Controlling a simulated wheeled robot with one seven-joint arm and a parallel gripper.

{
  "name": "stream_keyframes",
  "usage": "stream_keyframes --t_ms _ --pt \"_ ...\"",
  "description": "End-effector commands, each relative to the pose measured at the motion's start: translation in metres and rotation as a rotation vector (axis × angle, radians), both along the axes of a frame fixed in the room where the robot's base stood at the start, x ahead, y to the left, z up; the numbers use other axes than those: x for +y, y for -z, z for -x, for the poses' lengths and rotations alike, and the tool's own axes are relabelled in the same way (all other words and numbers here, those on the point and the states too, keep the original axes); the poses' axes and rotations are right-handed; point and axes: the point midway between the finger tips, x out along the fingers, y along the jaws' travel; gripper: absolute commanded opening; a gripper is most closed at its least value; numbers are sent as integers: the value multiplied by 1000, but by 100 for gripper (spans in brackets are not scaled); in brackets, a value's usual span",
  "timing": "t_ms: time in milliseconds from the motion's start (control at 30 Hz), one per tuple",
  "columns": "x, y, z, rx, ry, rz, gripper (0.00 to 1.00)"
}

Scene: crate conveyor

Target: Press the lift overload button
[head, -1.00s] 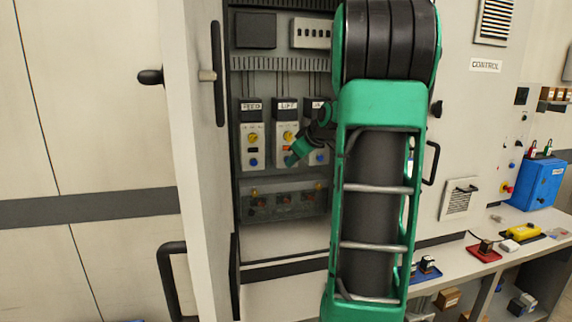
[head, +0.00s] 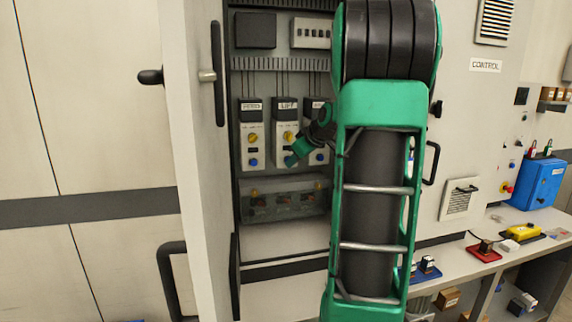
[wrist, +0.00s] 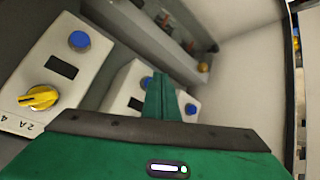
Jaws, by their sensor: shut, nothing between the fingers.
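The LIFT unit (head: 286,136) is a white module in the open cabinet, with a yellow knob (head: 288,136) and a dark window below it.
The FEED unit (head: 252,135) with its blue button (head: 253,163) is to the left. A third unit (head: 317,154) is partly behind my arm. A clear-covered box (head: 284,203) sits below. The open cabinet door (head: 190,120) bounds the left.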

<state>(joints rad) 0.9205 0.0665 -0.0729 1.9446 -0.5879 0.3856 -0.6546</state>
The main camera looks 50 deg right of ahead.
Motion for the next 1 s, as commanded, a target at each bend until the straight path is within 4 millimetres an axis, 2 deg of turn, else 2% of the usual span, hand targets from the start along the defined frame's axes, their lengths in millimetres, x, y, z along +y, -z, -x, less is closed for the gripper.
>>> stream_keyframes --t_ms 200,567,1000 --pt "5 0 8 0 0 0 0" --pt "7 0 10 0 0 0 0" --pt "25 -1 41 0 1 1 0"
